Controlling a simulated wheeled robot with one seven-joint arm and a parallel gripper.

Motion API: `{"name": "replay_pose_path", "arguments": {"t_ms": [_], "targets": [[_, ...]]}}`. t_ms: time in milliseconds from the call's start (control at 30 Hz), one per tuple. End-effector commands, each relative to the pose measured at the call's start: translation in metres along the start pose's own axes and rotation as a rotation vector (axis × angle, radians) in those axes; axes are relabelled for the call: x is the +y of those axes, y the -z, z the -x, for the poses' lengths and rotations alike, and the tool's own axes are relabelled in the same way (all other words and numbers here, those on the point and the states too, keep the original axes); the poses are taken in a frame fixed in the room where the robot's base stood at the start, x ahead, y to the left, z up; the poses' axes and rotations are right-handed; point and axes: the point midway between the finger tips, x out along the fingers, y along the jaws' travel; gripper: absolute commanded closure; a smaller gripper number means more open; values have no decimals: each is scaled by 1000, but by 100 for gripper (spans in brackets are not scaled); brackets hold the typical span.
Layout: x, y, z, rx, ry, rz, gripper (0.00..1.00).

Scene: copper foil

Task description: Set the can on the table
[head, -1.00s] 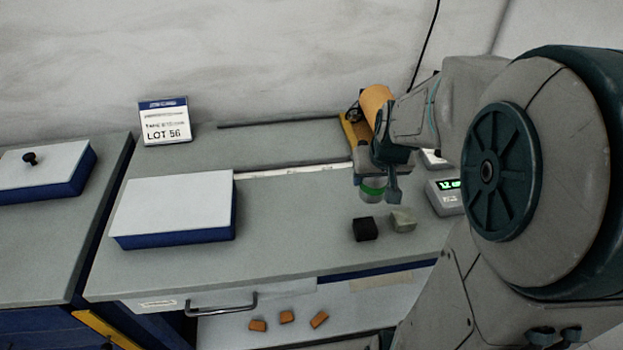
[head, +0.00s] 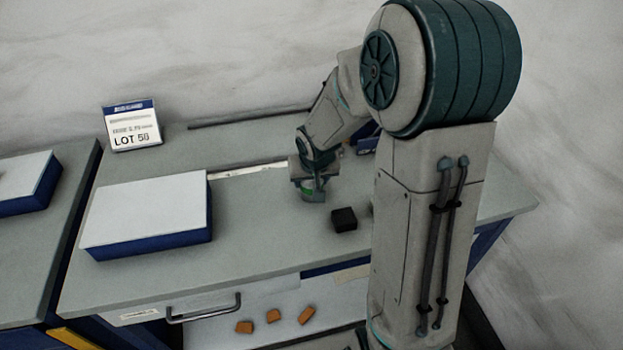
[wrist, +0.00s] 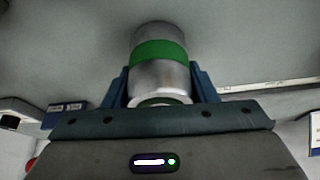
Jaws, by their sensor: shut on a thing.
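The can is silver with a green band. In the wrist view the can (wrist: 160,72) sits between the two blue fingers of my gripper (wrist: 162,85), which is shut on it. In the head view my gripper (head: 312,186) points down over the grey table (head: 270,225), and the can (head: 311,195) shows as a small green patch at the fingertips, mostly hidden. The can is close to the table top. I cannot tell whether its base touches.
A black block (head: 344,219) lies just right of the can. A white-topped blue box (head: 148,212) takes up the table's left. A LOT sign (head: 132,126) stands at the back. Orange pieces (head: 273,316) lie on a lower shelf. Table between box and gripper is clear.

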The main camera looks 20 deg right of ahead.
Motion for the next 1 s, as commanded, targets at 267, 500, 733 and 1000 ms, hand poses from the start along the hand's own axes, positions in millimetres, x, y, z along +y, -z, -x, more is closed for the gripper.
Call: {"name": "replay_pose_path", "arguments": {"t_ms": [267,500,733,1000], "targets": [[0,0,-2,1,-1,0,77],[0,-1,-2,0,-1,0,26],[1,0,-1,0,-1,0,26],[1,2,32,4,-2,-2,26]]}}
